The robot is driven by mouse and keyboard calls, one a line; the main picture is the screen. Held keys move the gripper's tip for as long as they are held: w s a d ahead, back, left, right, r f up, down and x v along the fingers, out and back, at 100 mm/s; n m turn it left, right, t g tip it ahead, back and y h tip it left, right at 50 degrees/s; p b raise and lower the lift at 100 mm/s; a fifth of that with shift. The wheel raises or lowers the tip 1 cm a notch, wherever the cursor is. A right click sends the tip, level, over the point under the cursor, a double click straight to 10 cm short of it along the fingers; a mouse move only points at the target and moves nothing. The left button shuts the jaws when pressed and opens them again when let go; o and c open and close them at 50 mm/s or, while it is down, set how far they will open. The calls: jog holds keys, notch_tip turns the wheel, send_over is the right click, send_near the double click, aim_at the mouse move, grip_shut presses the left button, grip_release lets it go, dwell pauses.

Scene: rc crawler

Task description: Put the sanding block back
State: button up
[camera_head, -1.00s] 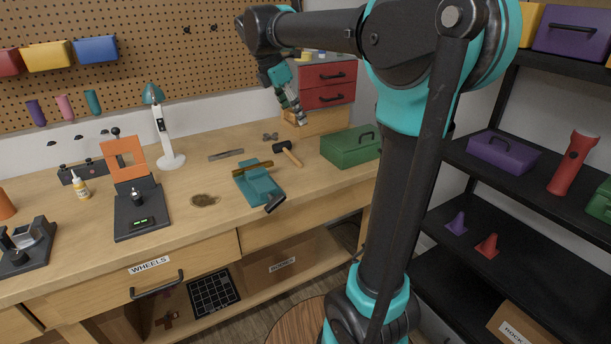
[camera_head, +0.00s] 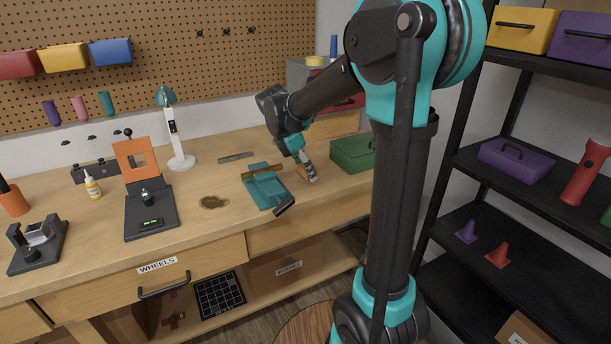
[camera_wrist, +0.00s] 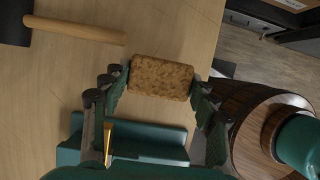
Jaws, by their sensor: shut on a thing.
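The sanding block, a brown cork-like block (camera_wrist: 161,77), lies between my fingertips in the wrist view. My gripper (camera_wrist: 160,82) is shut on its two short ends. In the head view my gripper (camera_head: 310,176) points down low over the bench, between the teal vise (camera_head: 266,188) and the green toolbox (camera_head: 352,152). The block is too small and covered by the fingers to make out clearly there. The wrist view shows bare wood beneath the block; I cannot tell whether it touches the bench.
A mallet (camera_wrist: 75,29) lies on the bench beside the gripper in the wrist view. A steel ruler (camera_head: 236,157), a dark stain (camera_head: 213,202) and a desk lamp (camera_head: 173,130) are further left.

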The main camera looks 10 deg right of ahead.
jog(key=shift+f, duration=1.25)
jog(key=shift+f, duration=0.15)
jog(key=o, duration=1.1)
jog(key=v, duration=1.2)
jog(key=s+d+f+m, duration=0.2)
jog(key=s+f+m, duration=0.1)
jog(key=s+d+f+m+y, duration=0.1)
jog(key=s+d+f+m, duration=0.1)
jog(key=f+m, duration=0.1)
jog(key=s+d+f+m+y, duration=0.1)
jog(key=s+d+f+m, duration=0.1)
jog(key=s+f+m, duration=0.1)
jog(key=shift+s+d+f+m+t, duration=0.1)
jog(key=shift+s+f+m+t, duration=0.1)
jog(key=shift+f, duration=0.25)
jog(key=shift+s+d+f+m+t, duration=0.15)
jog(key=shift+s+f+m+t, duration=0.05)
jog(key=shift+f, duration=0.2)
jog(key=shift+s+d+f+m+t+y, duration=0.35)
jog(key=shift+s+d+f+m+y, duration=0.1)
jog(key=shift+s+f+m, duration=1.4)
jog(key=shift+s+d+f+m+t+y, duration=0.3)
jog(key=shift+s+d+f+m+y, duration=0.1)
jog(key=shift+s+f+m, duration=1.5)
jog(key=shift+s+d+f+m+t+y, duration=0.4)
jog(key=shift+s+f+m, duration=1.15)
jog(key=shift+s+m, duration=0.6)
